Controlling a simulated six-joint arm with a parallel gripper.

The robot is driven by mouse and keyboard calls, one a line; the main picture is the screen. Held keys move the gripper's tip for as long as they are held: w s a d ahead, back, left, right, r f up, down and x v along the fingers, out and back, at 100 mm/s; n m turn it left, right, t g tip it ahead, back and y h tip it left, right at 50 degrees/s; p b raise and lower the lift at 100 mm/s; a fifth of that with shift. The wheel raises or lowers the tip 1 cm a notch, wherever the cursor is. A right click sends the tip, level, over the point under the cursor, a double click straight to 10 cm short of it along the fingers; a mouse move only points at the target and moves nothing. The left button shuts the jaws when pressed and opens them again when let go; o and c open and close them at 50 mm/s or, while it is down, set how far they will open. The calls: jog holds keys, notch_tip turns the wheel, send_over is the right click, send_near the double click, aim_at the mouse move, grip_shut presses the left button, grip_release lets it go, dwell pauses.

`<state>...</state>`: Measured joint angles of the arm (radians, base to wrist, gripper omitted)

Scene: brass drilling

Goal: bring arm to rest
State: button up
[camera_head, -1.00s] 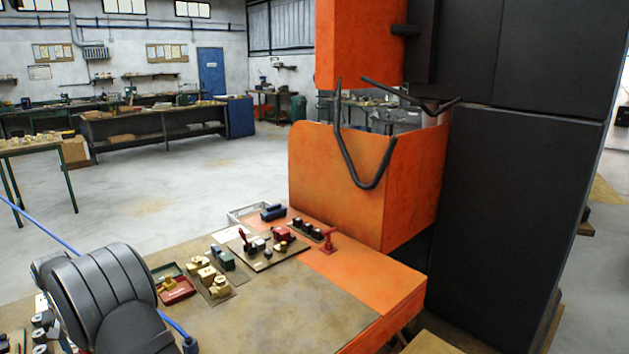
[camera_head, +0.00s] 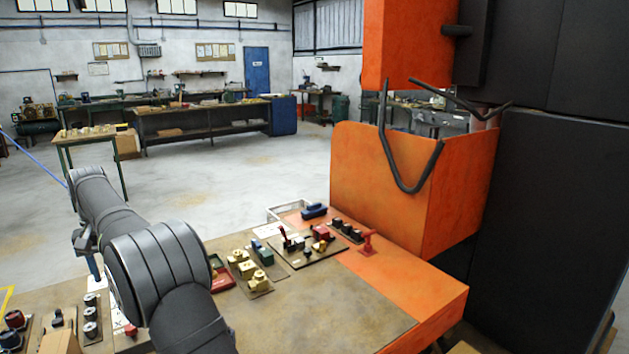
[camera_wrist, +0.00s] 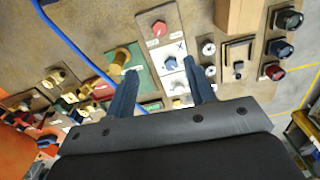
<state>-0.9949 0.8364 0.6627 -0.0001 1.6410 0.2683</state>
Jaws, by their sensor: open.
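My gripper (camera_wrist: 163,92) shows in the wrist view with two dark blue fingers spread apart and nothing between them. It is open and hangs above the workbench. Below and past the fingertips are a white panel (camera_wrist: 170,58) with a red knob (camera_wrist: 158,27) and a brass part (camera_wrist: 120,57) on a green base.
An orange machine (camera_head: 400,190) with a bent black bar (camera_head: 400,170) stands at the right. Brass parts (camera_head: 246,268) and a fixture board (camera_head: 305,250) lie on the bench. A blue cable (camera_wrist: 75,45) runs past the fingers. The bench's front middle is bare.

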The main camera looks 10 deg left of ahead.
notch_tip(320, 180, down, 17)
jog(key=shift+f, duration=0.1)
jog(key=n, duration=0.6)
jog(key=shift+n, duration=0.3)
jog(key=n, duration=0.6)
jog(key=shift+n, duration=0.3)
